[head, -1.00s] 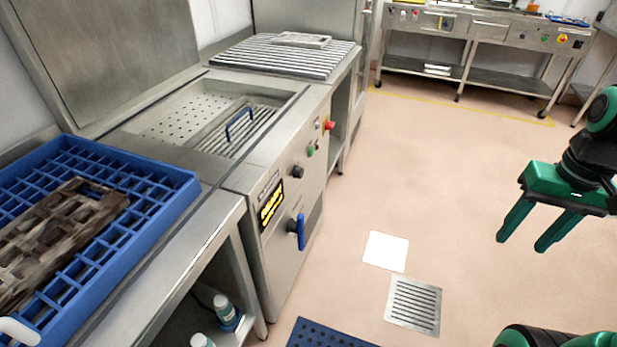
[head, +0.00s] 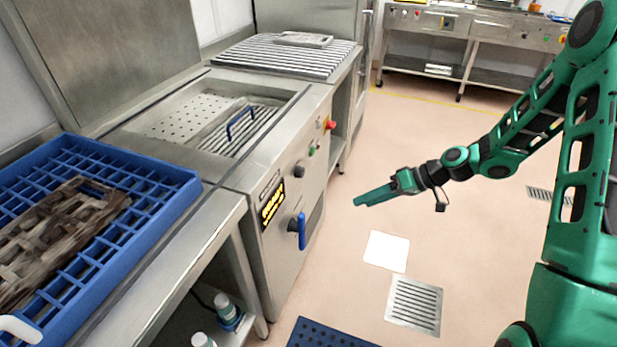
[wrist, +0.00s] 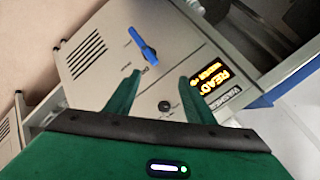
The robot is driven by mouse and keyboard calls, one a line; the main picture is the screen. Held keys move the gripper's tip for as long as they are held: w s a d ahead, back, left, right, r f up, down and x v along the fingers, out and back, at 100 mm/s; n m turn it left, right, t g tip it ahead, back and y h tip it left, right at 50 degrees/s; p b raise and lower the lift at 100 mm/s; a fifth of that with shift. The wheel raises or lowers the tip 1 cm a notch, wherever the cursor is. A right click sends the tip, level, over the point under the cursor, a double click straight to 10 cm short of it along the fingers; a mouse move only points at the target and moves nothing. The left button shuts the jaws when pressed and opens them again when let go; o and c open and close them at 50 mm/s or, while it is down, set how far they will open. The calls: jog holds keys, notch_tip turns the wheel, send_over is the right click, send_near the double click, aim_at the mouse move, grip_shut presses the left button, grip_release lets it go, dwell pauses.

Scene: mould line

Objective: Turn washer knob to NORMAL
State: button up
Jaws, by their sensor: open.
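The washer (head: 280,210) stands left of centre in the head view, its front panel facing right. The panel carries a black round knob (head: 299,168) and, lower down, a blue lever handle (head: 301,230) on a dark hub. In the wrist view the black knob (wrist: 164,106) shows between my fingers, and the blue handle (wrist: 143,46) lies beyond their tips. I cannot read a NORMAL mark or the knob's setting. My gripper (head: 362,200) is open and empty, pointing at the panel from the right, apart from it. It also shows in the wrist view (wrist: 159,76).
A lit yellow display (head: 271,206) sits beside the knobs; green and red buttons (head: 330,125) are farther along. A blue crate (head: 180,183) holds a dirty mould at left. The floor right of the washer is clear, with a drain grate (head: 414,305) and a blue mat (head: 325,335).

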jog(key=w+a+f+t+y, duration=0.2)
jog(key=w+a+y, duration=0.2)
jog(key=a, duration=0.2)
jog(key=m+t+y, duration=0.3)
jog(key=t, duration=0.1)
send_near(303, 174)
jog(key=x, duration=0.8)
jog(key=shift+a, duration=0.15)
jog(key=c, duration=1.1)
